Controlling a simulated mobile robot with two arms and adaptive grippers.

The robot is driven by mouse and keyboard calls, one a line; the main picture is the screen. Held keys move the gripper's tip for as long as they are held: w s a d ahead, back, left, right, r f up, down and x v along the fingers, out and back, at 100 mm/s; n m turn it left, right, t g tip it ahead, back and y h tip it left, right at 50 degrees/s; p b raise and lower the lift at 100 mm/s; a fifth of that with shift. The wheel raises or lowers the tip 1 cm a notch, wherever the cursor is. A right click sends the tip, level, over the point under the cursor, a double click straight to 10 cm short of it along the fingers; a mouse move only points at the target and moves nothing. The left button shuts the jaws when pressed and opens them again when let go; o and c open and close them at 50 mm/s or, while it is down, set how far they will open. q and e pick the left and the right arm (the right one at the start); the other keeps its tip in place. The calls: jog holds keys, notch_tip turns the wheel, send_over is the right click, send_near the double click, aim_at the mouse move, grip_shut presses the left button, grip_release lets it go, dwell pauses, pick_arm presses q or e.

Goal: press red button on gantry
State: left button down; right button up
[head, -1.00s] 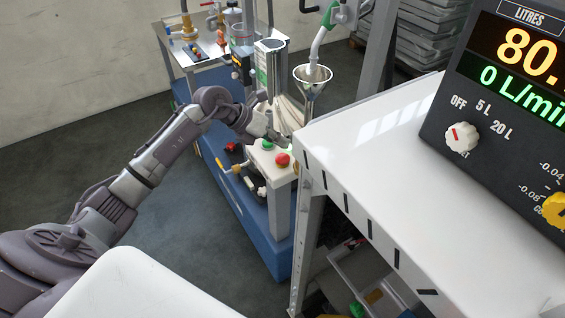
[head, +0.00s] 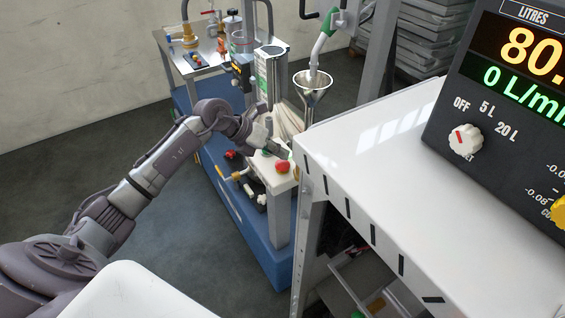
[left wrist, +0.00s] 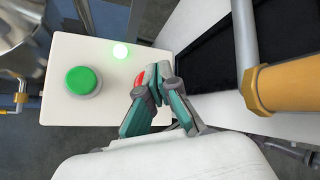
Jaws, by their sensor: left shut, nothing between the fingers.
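The red button (head: 282,167) sits on a white control box (head: 268,178) on the gantry. In the left wrist view the red button (left wrist: 139,77) shows only in part, behind my fingertips. My left gripper (head: 284,153) is shut and empty, just beyond the red button in the head view. In the left wrist view the closed fingertips (left wrist: 155,80) overlap the button's edge; I cannot tell whether they touch it. A green button (left wrist: 82,81) and a lit green lamp (left wrist: 120,50) are on the same box (left wrist: 60,110). My right gripper is not in view.
A steel funnel (head: 312,82) with a green-handled nozzle (head: 328,20) stands behind the box. A white bench (head: 375,150) with a large display panel (head: 500,100) is close on the right. The blue base (head: 230,205) lies below; open floor is at left.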

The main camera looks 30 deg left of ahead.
aim_at(280, 163)
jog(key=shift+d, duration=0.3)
pick_arm(q)
jog(key=shift+f, duration=0.15)
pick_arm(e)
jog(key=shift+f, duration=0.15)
pick_arm(q)
jog(key=shift+f+b, duration=0.3)
jog(key=shift+b, duration=0.05)
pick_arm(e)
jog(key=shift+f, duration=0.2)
pick_arm(q)
jog(key=shift+f+b, duration=0.3)
jog(key=shift+f, duration=0.2)
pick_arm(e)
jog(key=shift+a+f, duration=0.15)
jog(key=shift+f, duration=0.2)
pick_arm(q)
jog(key=shift+r, duration=0.15)
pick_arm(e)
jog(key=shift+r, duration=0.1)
pick_arm(q)
jog(key=shift+r+p, duration=0.6)
jog(key=shift+r, duration=0.2)
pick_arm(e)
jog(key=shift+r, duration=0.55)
